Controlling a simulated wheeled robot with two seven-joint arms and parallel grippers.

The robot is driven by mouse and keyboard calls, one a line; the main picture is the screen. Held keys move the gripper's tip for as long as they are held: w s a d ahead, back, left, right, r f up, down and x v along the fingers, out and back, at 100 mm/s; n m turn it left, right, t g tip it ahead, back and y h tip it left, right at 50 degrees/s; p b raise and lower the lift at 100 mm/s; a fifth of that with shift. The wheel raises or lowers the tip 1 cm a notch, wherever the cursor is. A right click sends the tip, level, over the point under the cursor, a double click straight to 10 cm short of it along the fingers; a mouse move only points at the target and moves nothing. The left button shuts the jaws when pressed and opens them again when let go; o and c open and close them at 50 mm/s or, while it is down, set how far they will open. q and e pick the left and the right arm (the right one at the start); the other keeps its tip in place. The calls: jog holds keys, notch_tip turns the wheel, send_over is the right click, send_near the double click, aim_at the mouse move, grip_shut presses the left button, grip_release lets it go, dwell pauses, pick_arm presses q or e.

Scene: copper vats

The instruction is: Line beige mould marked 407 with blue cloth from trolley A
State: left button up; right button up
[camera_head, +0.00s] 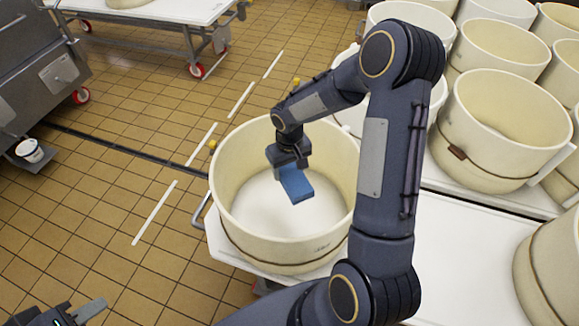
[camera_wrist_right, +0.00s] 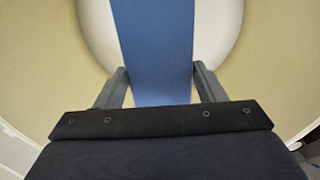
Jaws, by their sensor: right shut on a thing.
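A blue cloth (camera_head: 296,184), folded into a flat strip, is in my right gripper (camera_head: 287,163). In the right wrist view the cloth (camera_wrist_right: 155,50) runs between the two fingers of the gripper (camera_wrist_right: 159,85). A large round beige mould (camera_head: 231,152) stands upright below, and the gripper and cloth are over its open top, seemingly within the rim. The mould's floor is white. A small dark mark shows low on its front, too small to read. My left gripper (camera_head: 80,312) is at the bottom left edge, partly cut off, away from the mould.
Several other beige moulds (camera_head: 489,135) stand on white tables at the right. The mould under my right gripper rests on a white-topped trolley (camera_head: 225,247) with a metal handle. A white table on red wheels (camera_head: 170,10) stands at the back left. Tiled floor at left is mostly clear.

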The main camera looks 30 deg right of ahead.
jog(key=b, duration=1.8)
send_over(289, 213)
jog(key=shift+f, duration=10.85)
jog(key=shift+f+b, duration=0.9)
jog(key=shift+s+f, duration=0.15)
jog(key=shift+s, duration=0.05)
jog(key=o, duration=1.2)
jog(key=shift+w, duration=0.1)
notch_tip(289, 213, up, 8)
jog(key=p, duration=0.1)
